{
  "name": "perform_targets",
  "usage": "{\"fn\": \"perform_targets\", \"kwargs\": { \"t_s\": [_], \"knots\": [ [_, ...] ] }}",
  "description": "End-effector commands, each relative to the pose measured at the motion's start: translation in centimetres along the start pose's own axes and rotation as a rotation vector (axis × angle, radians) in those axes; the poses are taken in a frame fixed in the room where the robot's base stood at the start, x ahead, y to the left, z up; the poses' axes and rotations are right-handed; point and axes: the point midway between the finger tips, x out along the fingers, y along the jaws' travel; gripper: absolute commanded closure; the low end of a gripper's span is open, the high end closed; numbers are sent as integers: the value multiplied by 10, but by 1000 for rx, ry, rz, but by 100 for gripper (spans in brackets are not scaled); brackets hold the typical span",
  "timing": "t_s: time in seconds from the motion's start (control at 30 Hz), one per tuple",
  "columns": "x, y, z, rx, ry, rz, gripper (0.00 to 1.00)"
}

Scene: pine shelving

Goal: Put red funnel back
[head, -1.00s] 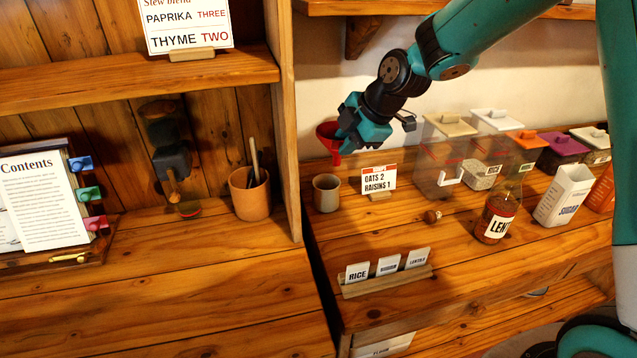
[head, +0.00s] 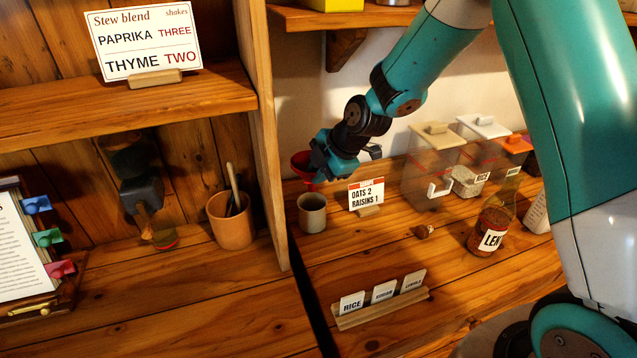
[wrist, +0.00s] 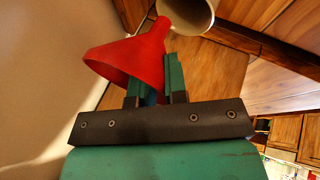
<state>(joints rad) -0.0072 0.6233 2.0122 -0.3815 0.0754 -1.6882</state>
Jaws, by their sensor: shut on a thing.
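The red funnel (wrist: 128,56) is held between the two fingers of my gripper (wrist: 155,85) in the wrist view, with its wide mouth toward the lower left and its narrow end toward the upper right. In the head view the funnel (head: 303,165) shows beside my gripper (head: 316,178), partly hidden by it, above the counter near the wall. A grey cup (head: 312,213) stands on the counter just below. The cup (wrist: 187,14) also shows in the wrist view, close to the funnel's narrow end. I cannot tell whether they touch.
A card reading oats 2, raisins 1 (head: 366,194) stands right of the cup. Clear canisters (head: 430,170) and a lentil bottle (head: 492,228) stand further right. A label rack (head: 382,307) lies in front. A wooden upright (head: 262,130) rises at left, with a clay pot (head: 232,215) beyond it.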

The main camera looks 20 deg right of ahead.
Motion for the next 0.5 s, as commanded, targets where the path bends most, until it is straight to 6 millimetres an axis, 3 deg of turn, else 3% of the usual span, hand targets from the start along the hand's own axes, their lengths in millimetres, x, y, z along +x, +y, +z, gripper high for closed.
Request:
{"fn": "perform_targets", "kwargs": {
  "t_s": [0.2, 0.5],
  "knots": [
    [25, -15, 9, 3, -1, -3, 100],
    [28, -16, 11, 2, -1, -1, 100]
  ]
}}
